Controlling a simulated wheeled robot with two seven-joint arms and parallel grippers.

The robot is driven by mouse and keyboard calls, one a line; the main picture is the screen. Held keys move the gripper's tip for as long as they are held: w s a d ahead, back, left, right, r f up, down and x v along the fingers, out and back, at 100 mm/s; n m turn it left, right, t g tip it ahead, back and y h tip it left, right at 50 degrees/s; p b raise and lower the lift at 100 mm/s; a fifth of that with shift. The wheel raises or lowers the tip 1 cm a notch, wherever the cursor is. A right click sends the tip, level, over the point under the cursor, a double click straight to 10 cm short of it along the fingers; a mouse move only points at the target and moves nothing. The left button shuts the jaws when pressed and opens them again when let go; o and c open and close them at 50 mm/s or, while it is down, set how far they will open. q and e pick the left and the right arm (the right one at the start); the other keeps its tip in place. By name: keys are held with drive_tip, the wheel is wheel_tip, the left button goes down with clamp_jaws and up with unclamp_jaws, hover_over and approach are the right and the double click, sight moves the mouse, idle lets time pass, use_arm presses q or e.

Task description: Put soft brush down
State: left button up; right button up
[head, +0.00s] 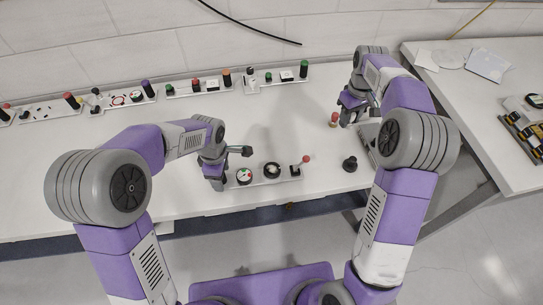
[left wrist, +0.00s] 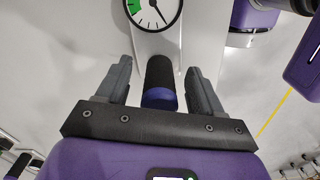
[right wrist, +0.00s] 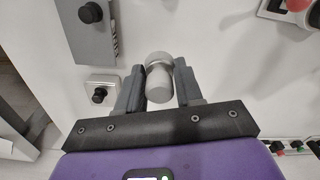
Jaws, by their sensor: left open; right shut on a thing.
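My right gripper (right wrist: 158,88) is shut on a pale grey, round-ended cylinder, taken as the soft brush (right wrist: 159,77), which sticks out past the fingertips over the white table. In the head view my right gripper (head: 347,112) is above the right part of the table, and the brush is hard to make out there. My left gripper (left wrist: 160,78) is open around a black cylinder with a purple-blue end (left wrist: 160,85), with gaps on both sides. In the head view my left gripper (head: 230,165) is low beside a panel with a green-and-red dial (head: 244,176).
A red-topped piece (head: 333,119) stands just left of my right gripper. A black knob (head: 350,164) stands near the front right edge. Panels with coloured knobs line the back. The table (head: 290,125) is clear in the middle. A second table (head: 465,110) is at the right.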

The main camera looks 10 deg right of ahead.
sight(340, 144)
drive_tip(key=shift+r, duration=0.1)
wheel_tip(340, 144, down, 10)
idle(0.8)
drive_tip(key=o, duration=1.1)
wheel_tip(340, 144, up, 12)
drive_tip(key=shift+r, duration=0.1)
